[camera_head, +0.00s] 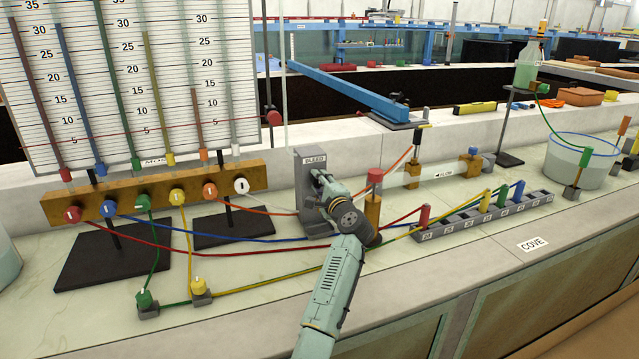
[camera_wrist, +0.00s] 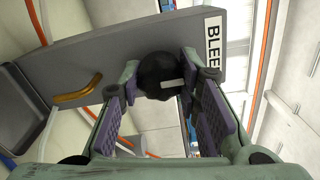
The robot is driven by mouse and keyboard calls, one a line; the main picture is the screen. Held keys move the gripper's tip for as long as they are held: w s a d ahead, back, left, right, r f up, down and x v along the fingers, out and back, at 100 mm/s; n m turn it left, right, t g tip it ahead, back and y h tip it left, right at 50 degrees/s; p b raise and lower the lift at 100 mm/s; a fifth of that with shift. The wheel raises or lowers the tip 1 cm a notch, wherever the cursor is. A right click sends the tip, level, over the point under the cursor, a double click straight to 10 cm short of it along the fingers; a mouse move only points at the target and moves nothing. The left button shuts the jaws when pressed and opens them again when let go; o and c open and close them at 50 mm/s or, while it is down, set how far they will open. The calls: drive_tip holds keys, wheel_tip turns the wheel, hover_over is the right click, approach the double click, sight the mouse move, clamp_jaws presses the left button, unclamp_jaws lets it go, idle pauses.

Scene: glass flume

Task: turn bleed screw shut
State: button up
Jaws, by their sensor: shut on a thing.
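The bleed block is a grey upright block (camera_head: 302,184) with a "BLEED" label, standing on the bench near the middle of the head view. In the wrist view its grey face (camera_wrist: 85,50) tilts across the top. The bleed screw has a round black knob (camera_wrist: 160,72) with a white mark, seen between my fingers in the wrist view. My gripper (camera_head: 320,178) reaches the front of the block in the head view, where it hides the knob. In the wrist view my gripper (camera_wrist: 158,84) is shut on the knob, one purple-padded finger on each side.
A brass bar of coloured taps (camera_head: 155,192) stands left under the manometer board (camera_head: 125,80). A red-topped brass post (camera_head: 374,178) stands close right of my gripper. Coloured tubes cross the bench beside the arm. A grey numbered rack (camera_head: 485,218) lies further right.

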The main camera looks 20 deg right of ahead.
drive_tip(key=shift+c, duration=0.2)
drive_tip(key=o, duration=1.2)
drive_tip(key=shift+r, duration=0.1)
drive_tip(key=shift+d, duration=0.1)
drive_tip(key=shift+s, duration=0.15)
drive_tip(key=s, duration=1.1)
drive_tip(key=shift+s+d, duration=0.15)
drive_tip(key=shift+s, duration=0.25)
